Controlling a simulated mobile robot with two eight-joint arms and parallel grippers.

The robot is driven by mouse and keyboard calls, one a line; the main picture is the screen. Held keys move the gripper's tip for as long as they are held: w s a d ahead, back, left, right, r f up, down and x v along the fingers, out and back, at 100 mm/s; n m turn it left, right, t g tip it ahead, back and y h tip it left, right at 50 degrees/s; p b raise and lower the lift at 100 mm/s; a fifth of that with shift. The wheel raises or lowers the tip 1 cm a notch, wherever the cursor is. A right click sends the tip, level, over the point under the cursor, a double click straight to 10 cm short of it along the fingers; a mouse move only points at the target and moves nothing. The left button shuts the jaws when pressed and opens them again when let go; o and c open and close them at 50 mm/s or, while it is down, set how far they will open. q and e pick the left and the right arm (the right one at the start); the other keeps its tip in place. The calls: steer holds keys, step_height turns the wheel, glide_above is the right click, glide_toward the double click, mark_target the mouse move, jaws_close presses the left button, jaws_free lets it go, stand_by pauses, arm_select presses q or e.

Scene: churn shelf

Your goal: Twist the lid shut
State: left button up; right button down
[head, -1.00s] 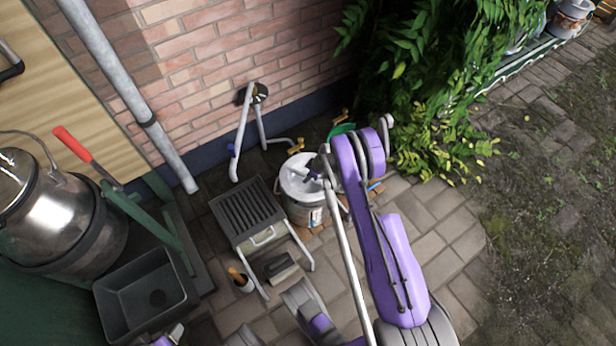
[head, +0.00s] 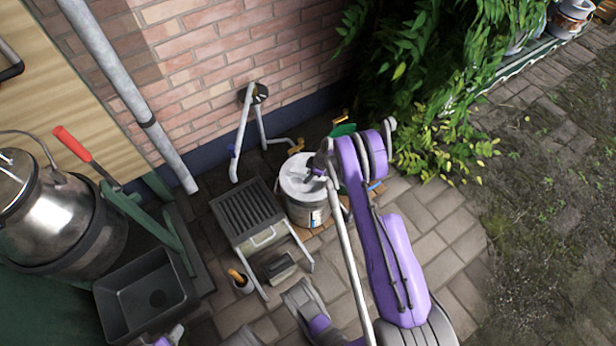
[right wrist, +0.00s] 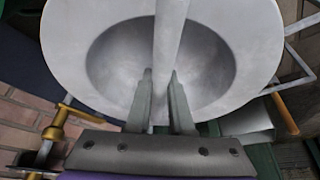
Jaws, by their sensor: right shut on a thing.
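A pale grey, round lid (head: 297,172) sits on the light grey can (head: 304,212) on the paving by the brick wall. In the right wrist view the lid (right wrist: 66,45) is a wide disc with a round hollow and a straight bar handle (right wrist: 168,42) across it. My right gripper (right wrist: 160,85) is shut on this bar, one finger on each side. In the head view the right gripper (head: 319,170) is at the lid's top, partly hidden by its own arm. The lid's seam with the can is too small to judge.
A slatted grey stand (head: 247,212) is just left of the can. A brass tap (head: 296,146) and green foliage (head: 430,90) are close behind and right. A black basin (head: 146,296) and a large steel vessel (head: 60,215) stand left. Paving at front right is clear.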

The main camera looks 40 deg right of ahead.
steer(key=shift+n+g+y, duration=0.3)
steer(key=shift+n+y, duration=0.1)
steer(key=shift+n, duration=0.8)
steer(key=shift+n, duration=0.4)
steer(key=c, duration=0.7)
jaws_free()
steer(key=p+v, duration=0.2)
steer(key=v, duration=0.8)
steer(key=shift+d+r, duration=0.15)
steer(key=shift+r, duration=0.25)
